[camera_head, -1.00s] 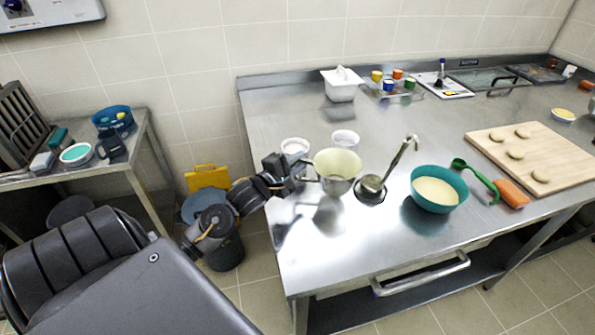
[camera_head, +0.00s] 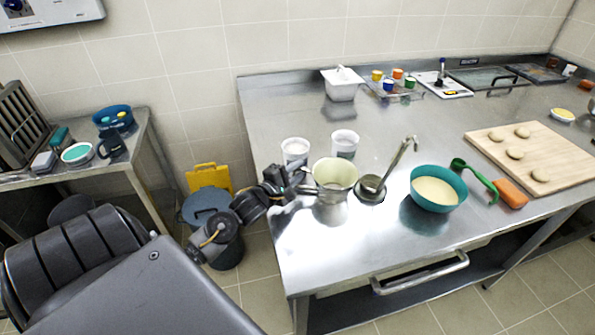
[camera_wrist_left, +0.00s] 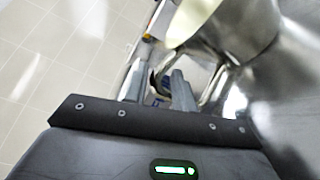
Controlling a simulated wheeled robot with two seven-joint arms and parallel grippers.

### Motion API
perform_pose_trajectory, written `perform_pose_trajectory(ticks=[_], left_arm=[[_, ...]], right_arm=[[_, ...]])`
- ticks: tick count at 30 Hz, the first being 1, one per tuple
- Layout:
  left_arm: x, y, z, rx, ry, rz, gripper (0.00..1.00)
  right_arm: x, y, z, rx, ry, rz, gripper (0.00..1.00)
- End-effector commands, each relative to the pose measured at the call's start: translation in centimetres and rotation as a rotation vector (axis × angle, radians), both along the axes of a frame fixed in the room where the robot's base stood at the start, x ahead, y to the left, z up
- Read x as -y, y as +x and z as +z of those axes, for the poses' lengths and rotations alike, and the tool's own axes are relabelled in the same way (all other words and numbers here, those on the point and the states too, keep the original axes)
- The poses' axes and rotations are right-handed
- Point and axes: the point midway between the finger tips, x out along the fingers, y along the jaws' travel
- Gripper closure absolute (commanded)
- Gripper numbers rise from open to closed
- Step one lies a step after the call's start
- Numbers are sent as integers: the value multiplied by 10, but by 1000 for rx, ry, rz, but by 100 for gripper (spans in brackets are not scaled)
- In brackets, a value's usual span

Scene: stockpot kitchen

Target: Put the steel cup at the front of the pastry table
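The steel cup (camera_head: 333,174), pale inside with a side handle, is over the front-left part of the steel pastry table (camera_head: 268,110), upright or nearly so. It also shows in the left wrist view (camera_wrist_left: 248,32), cut off at the top. My left gripper (camera_head: 298,186) is at the cup's handle, on its left side. In the wrist view its fingers (camera_wrist_left: 157,88) stand a little apart with the handle loop at them; it appears shut on the handle. I cannot tell whether the cup's base touches the table. My right gripper is not in view.
A ladle in a small dark bowl (camera_head: 371,190) is close right of the cup; a teal bowl (camera_head: 438,189) is farther right. Two white tubs (camera_head: 295,151) (camera_head: 344,144) stand behind. The table's front left corner is clear. A drawer handle (camera_head: 421,274) juts out below the front edge.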

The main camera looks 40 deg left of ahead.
Motion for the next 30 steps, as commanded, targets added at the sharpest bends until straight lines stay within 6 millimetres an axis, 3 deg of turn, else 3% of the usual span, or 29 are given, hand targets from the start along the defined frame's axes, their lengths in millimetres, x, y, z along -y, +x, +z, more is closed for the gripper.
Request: perform_pose_trajectory(ticks=[3, 14, 30], left_arm=[[0, 0, 0, 0, 0, 0, 59], [0, -2, 3, -1, -1, 0, 59], [0, -103, 6, -3, -1, -1, 59]], right_arm=[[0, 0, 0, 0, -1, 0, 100], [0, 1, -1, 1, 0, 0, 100], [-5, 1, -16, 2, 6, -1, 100]])
